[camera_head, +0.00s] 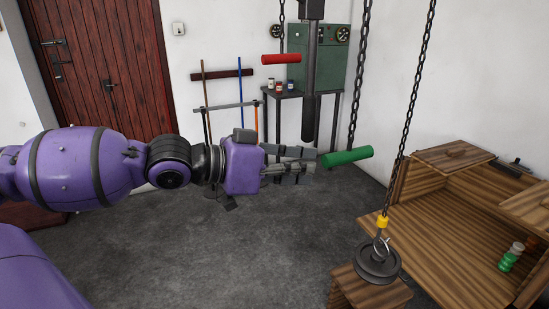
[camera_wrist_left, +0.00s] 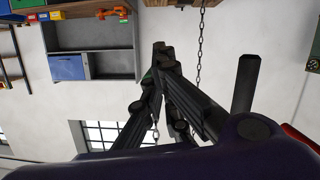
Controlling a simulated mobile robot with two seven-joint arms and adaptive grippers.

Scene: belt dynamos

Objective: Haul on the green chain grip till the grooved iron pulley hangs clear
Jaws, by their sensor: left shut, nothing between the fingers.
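The green chain grip (camera_head: 347,156) is a short bar hanging, slightly tilted, from a dark chain (camera_head: 360,80) in the head view. My left gripper (camera_head: 311,163) is shut and empty, its fingertips just left of the grip's left end; I cannot tell whether they touch. Its dark fingers (camera_wrist_left: 160,52) fill the middle of the left wrist view, where the grip is mostly hidden. The grooved iron pulley (camera_head: 377,262) is at the lower right, below a yellow fitting on another chain (camera_head: 410,130). It is at the top of a wooden block (camera_head: 370,290); contact is unclear.
A red grip (camera_head: 281,59) hangs on a chain farther left, beside a dark vertical bar (camera_head: 311,80). A wooden cabinet (camera_head: 440,235) stands at the right, with a green bottle (camera_head: 510,260). Small jars sit on a table (camera_head: 292,95) behind. Floor (camera_head: 230,265) below the arm is clear.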

